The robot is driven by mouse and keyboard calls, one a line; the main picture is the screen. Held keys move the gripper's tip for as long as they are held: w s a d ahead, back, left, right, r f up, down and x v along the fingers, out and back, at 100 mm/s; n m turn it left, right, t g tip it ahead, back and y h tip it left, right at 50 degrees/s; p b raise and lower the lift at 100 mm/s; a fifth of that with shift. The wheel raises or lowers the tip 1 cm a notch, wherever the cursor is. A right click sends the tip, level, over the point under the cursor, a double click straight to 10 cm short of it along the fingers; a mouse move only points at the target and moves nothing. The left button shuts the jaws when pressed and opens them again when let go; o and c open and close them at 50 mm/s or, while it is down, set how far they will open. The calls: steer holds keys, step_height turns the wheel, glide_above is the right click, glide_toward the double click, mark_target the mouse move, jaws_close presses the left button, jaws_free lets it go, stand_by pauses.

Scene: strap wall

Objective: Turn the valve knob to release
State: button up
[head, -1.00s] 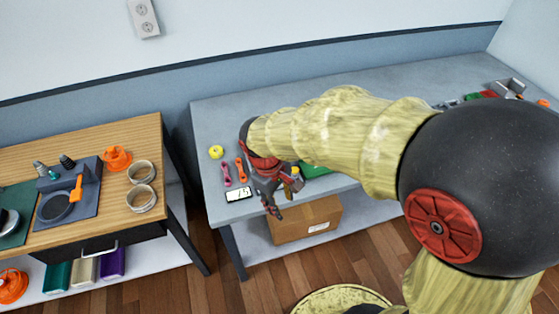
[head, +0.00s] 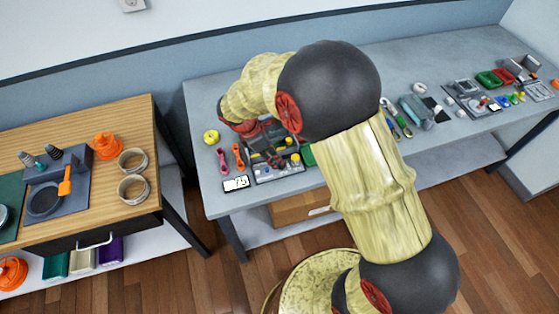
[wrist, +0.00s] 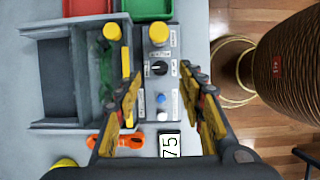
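A grey control panel (wrist: 145,110) lies on the grey workbench. On it is a round black knob (wrist: 158,68) with a light pointer mark; the small labels beside it are too blurred to read. I take this as the valve knob. My gripper (wrist: 161,74) is open above the panel, one yellow finger on each side of the knob in the picture, apart from it. In the head view my gripper (head: 268,148) is over the panel (head: 283,174), and the knob cannot be made out.
The panel also bears a yellow button (wrist: 158,33), a blue button (wrist: 161,99) and a white one. A grey open holder (wrist: 57,75) adjoins it. Red and green trays (wrist: 148,8) sit beyond.

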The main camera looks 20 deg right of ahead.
steer(key=b+x, duration=0.1)
steer(key=x, duration=0.4)
steer(key=c, duration=0.3)
jaws_close()
